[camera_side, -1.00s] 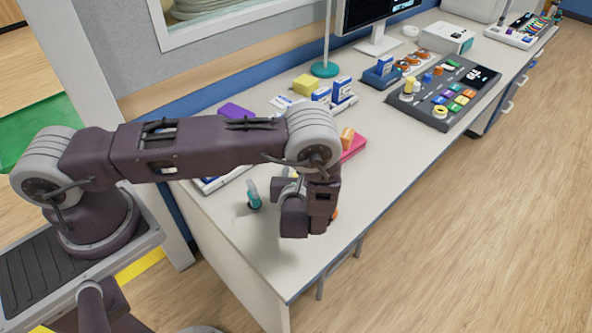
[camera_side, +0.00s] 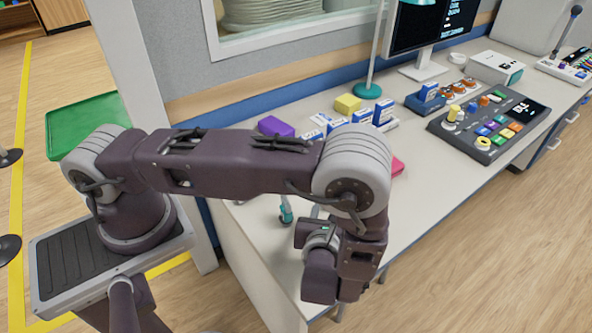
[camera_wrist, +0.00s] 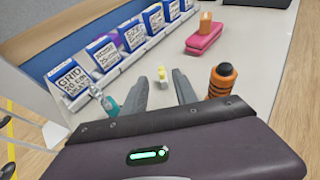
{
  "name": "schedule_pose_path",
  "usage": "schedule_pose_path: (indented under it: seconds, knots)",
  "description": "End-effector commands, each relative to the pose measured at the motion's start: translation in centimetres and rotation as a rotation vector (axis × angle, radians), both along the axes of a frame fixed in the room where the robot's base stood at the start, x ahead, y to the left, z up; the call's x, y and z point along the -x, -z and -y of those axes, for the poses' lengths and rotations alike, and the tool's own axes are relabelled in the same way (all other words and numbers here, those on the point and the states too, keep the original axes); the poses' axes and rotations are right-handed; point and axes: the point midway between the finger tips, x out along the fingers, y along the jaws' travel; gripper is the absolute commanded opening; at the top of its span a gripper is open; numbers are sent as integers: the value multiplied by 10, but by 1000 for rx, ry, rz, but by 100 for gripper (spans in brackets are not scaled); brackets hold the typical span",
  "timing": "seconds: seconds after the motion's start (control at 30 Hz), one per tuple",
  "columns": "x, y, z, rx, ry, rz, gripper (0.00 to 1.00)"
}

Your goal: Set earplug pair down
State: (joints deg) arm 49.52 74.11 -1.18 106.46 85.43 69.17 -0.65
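The yellow earplug pair (camera_wrist: 161,74) shows small in the wrist view, on the pale desk just past my fingertips. A clear gap shows between it and the right finger; whether it touches the left finger I cannot tell. My gripper (camera_wrist: 167,80) has its two grey fingers apart, with nothing visibly clamped between them. In the side view my gripper (camera_side: 335,280) is low at the desk's front edge, with its fingertips hidden. The earplug pair is hidden behind my arm there.
A row of labelled boxes (camera_wrist: 103,53) lines the back. A pink case (camera_wrist: 207,38) lies farther off. Bare desk (camera_wrist: 180,58) lies between. A control panel (camera_side: 490,125) sits beyond.

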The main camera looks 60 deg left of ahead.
Motion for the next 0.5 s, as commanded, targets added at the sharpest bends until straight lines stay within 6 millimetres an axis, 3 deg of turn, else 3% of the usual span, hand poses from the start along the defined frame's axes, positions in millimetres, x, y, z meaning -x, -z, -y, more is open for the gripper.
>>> schedule_pose_path:
  seconds: [0.07, 0.13, 0.27, 0.4, 0.5]
  knots:
    - [0, -4, -2, 9, -16, 6, 34]
    - [-1, -23, -9, 52, -91, 31, 34]
    - [14, -94, -42, 239, -402, 129, 34]
    - [60, -169, -77, 532, -813, 263, 34]
    - [103, -211, -89, 793, -1099, 376, 34]
